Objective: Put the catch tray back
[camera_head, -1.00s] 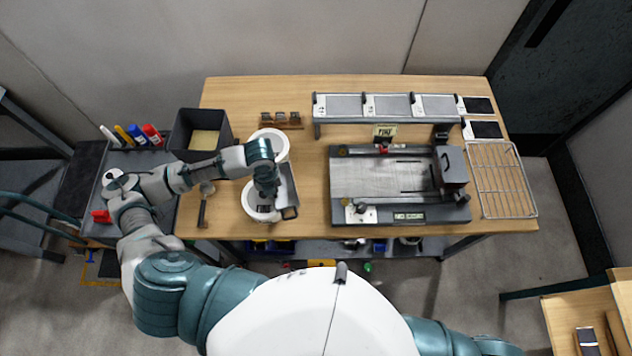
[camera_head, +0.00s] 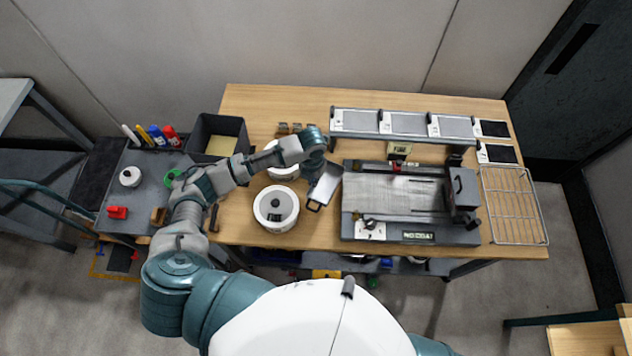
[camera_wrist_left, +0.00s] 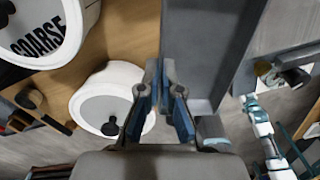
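The catch tray (camera_head: 327,184) is a narrow grey metal tray with a dark handle at its near end. It is between the white tubs and the flat grey machine (camera_head: 395,201), close to the machine's left edge. In the left wrist view the gripper's fingers (camera_wrist_left: 164,82) are nearly together on the edge of the tray, whose grey face (camera_wrist_left: 205,50) fills the upper middle. The exact grip point is partly hidden. I cannot tell whether the tray touches the table.
Two white lidded tubs, the near one (camera_head: 276,208) and the far one (camera_head: 283,160), stand left of the tray. A raised rack (camera_head: 402,125) stands behind the machine and a wire rack (camera_head: 514,205) to its right. A black bin (camera_head: 219,137) is at the back left.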

